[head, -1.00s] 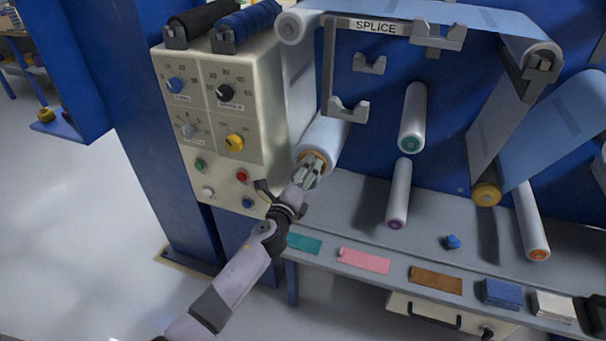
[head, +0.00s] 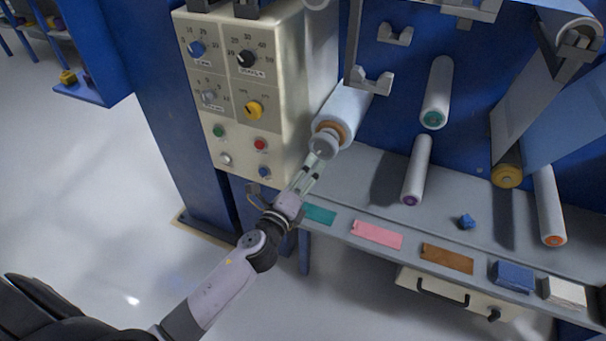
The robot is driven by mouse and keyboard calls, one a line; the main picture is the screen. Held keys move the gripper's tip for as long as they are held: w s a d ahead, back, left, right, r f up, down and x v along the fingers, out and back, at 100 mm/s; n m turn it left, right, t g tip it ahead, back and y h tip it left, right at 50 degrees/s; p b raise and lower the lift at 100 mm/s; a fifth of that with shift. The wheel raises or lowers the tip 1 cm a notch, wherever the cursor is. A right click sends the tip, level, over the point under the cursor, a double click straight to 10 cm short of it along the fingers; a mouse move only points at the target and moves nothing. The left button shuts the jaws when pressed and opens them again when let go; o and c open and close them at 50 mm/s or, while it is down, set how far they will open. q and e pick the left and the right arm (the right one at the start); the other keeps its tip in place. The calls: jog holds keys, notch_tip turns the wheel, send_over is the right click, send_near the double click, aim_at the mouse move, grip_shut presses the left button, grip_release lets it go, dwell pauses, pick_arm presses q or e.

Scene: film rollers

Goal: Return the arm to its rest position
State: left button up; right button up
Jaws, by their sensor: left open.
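My left arm comes in from the bottom left. Its left gripper (head: 312,172) is open and empty, with the fingers pointing up toward the near end of a light blue film roll (head: 343,108). A round grey end piece (head: 323,145) with an orange-brown core behind it shows at that end of the roll. The fingertips lie just below the end piece in the picture; I cannot tell whether they touch it. My right gripper is not in view.
The control box (head: 245,95) with knobs and buttons stands left of the roll. A grey shelf (head: 380,172) below carries coloured cards, including a teal card (head: 319,214) and a pink card (head: 377,234), close to the gripper. Open floor lies at the left.

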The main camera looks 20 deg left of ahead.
pick_arm(q)
jog(key=shift+s, duration=0.1)
dwell(0.4)
jog(key=s+a+f+n+g+p, duration=0.1)
jog(key=s+f+n+g, duration=0.3)
jog(key=f, duration=0.8)
jog(key=s+a+f+n+g+y, duration=0.15)
jog(key=s+f+n, duration=0.25)
jog(key=s+f, duration=0.5)
jog(key=s+a+f+n+g+h+p, duration=0.1)
jog(key=s+f+n+g, duration=0.25)
jog(key=f, duration=1.05)
jog(key=s+f+n+g, duration=0.2)
jog(key=s+f, duration=0.3)
jog(key=s, duration=0.5)
jog(key=s+f+n+g, duration=0.3)
jog(key=s+f+n, duration=0.2)
jog(key=s, duration=0.6)
jog(key=s+d+f+n+g, duration=0.1)
jog(key=s+f+n+g, duration=0.2)
jog(key=s, duration=0.8)
notch_tip(320, 180, down, 2)
jog(key=shift+s+f+p, duration=0.2)
jog(key=shift+f+p, duration=0.05)
jog(key=shift+p, duration=0.05)
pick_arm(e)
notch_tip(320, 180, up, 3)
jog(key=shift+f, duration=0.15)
